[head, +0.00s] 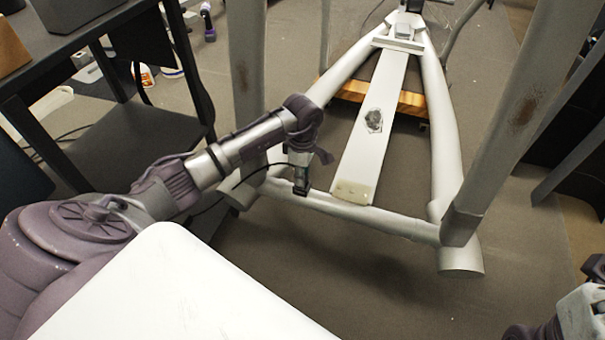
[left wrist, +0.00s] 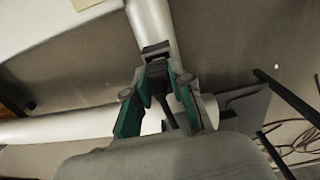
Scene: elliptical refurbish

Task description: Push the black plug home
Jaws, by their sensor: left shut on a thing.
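My left gripper (head: 300,186) is low at the left part of the elliptical's silver front cross tube (head: 370,217). In the left wrist view its green-sided fingers (left wrist: 156,72) are shut on the black plug (left wrist: 156,49), a small dark block at the fingertips against a silver tube (left wrist: 150,22). A dark cable runs back between the fingers. Whether the plug sits in a socket, and how deep, cannot be told. In the head view the plug is too small to make out clearly. Part of my right arm shows at the lower right edge; its fingers are not clear.
The elliptical's grey uprights (head: 245,70) and a flat white rail (head: 370,130) stand around my left arm. A black shelf table (head: 110,140) is at the left. A wooden block (head: 410,102) lies under the frame. Loose cables (left wrist: 292,140) lie on the floor at the right. The floor in front is clear.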

